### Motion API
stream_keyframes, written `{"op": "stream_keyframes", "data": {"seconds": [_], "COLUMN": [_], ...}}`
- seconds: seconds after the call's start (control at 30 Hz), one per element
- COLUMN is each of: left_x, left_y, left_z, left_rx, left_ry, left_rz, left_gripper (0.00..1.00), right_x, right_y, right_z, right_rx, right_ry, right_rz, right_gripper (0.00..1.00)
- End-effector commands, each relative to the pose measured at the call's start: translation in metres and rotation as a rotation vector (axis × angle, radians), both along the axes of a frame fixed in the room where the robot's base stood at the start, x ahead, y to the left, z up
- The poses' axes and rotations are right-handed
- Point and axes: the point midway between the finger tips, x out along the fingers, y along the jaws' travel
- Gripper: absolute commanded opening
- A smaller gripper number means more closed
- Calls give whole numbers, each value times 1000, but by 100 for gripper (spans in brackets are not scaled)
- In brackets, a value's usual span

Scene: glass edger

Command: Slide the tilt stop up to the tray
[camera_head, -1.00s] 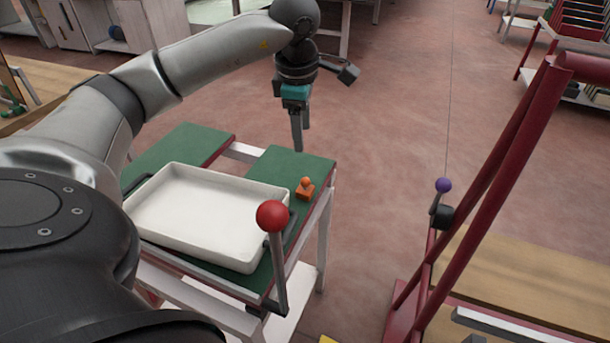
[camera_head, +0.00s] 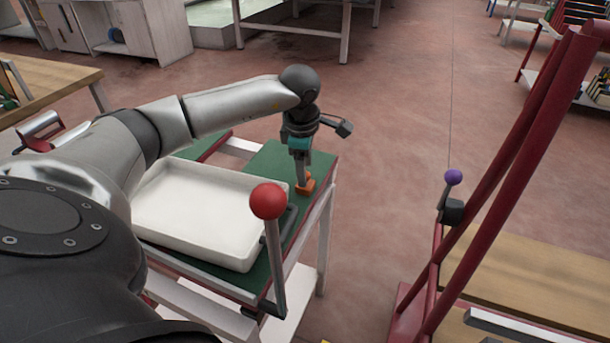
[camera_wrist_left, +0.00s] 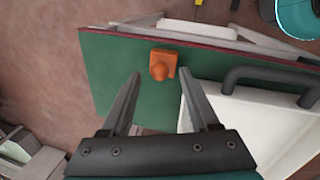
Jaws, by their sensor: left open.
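The orange tilt stop (camera_head: 305,184), a small block with a round knob, sits on the green table top (camera_head: 262,168) near its right edge. It also shows in the left wrist view (camera_wrist_left: 162,66), just beyond and between my open fingers. The white tray (camera_head: 205,217) lies on the same top, left of the stop, with a gap between them. My left gripper (camera_head: 301,184) is open, pointing down right at the stop and partly hiding it. In the wrist view the left gripper (camera_wrist_left: 163,85) shows nothing held. My right gripper is not in view.
A lever with a red ball (camera_head: 268,202) stands at the table's front right. A dark red frame (camera_head: 505,180) with a purple-knobbed lever (camera_head: 452,178) stands at right. The floor between is clear.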

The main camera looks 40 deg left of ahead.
Motion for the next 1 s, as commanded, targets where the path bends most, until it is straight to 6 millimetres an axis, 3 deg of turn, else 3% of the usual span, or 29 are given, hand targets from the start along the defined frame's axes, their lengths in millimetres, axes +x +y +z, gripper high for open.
{"op": "stream_keyframes", "data": {"seconds": [0.2, 0.5, 1.0], "left_x": [3, 3, 3], "left_y": [2, 2, 2], "left_z": [-18, -19, -18], "left_rx": [0, 1, 0], "left_ry": [0, -1, -1], "left_rz": [0, -1, 0], "left_gripper": [61, 60, 4], "right_x": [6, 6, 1], "right_y": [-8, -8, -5], "right_z": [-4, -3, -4], "right_rx": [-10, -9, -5], "right_ry": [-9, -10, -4], "right_rz": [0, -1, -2], "right_gripper": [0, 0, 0]}}
